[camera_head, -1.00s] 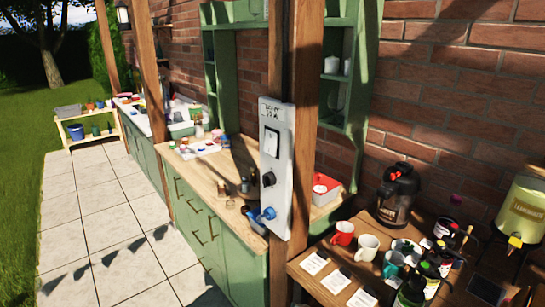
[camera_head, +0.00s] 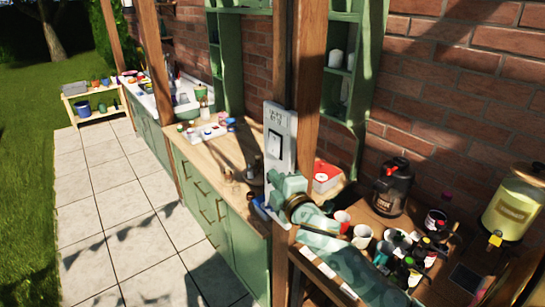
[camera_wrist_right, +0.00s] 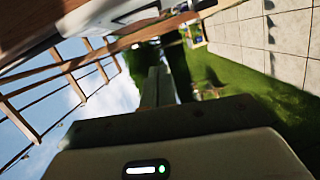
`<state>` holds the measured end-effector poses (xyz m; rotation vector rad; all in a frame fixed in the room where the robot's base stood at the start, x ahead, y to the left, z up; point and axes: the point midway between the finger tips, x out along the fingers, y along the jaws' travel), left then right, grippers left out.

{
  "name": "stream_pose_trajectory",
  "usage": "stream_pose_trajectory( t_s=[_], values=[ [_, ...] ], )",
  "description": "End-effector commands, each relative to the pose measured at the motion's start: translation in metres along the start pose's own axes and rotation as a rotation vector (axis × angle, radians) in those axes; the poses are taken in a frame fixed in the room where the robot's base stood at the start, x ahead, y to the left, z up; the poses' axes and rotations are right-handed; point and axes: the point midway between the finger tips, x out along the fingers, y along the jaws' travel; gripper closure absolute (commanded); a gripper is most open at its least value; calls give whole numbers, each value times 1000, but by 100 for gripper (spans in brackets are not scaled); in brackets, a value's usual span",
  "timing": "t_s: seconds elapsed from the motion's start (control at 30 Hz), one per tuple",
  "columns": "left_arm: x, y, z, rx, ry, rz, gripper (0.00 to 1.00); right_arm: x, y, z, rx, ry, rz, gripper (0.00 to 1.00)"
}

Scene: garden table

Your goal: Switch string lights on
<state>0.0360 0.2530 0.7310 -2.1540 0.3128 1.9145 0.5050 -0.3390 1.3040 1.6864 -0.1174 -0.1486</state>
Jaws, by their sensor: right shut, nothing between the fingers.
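A white switch panel (camera_head: 283,120) is mounted on the wooden post in the head view. It has a small label at the top and a square rocker switch (camera_head: 275,143) below it. My right gripper (camera_head: 273,182) is in front of the panel's lower half, just below the rocker, and hides the black knob there. I cannot tell whether it touches the panel. It is shut and empty; its fingers (camera_wrist_right: 157,90) show in the right wrist view. A bit of blue shows at the panel's bottom. My left gripper is not in view. No string lights can be made out lit.
The wooden post (camera_head: 308,90) stands beside a green counter (camera_head: 215,215). A side table holds mugs (camera_head: 362,236), bottles, a dark drink maker (camera_head: 392,187) and a yellow dispenser (camera_head: 513,210), close to my right arm. Paved floor (camera_head: 115,230) is clear at left.

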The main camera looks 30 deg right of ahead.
Motion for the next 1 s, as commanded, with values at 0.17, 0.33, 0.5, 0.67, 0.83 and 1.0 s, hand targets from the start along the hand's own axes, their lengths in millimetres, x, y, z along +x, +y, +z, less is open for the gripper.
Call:
stream_pose_trajectory(
  t_s=[0.17,0.33,0.5,0.67,0.83,1.0],
  values=[
    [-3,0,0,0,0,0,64,25,2,0,1,-1,2,100],
    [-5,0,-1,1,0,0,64,62,2,0,1,-2,1,100],
    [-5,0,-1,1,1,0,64,98,2,0,2,-1,1,100],
    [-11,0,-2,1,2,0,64,102,1,25,-1,-2,-1,100],
    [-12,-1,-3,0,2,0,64,105,1,37,0,-1,0,100],
    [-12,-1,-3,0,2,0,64,105,0,39,1,0,0,100]
  ],
)
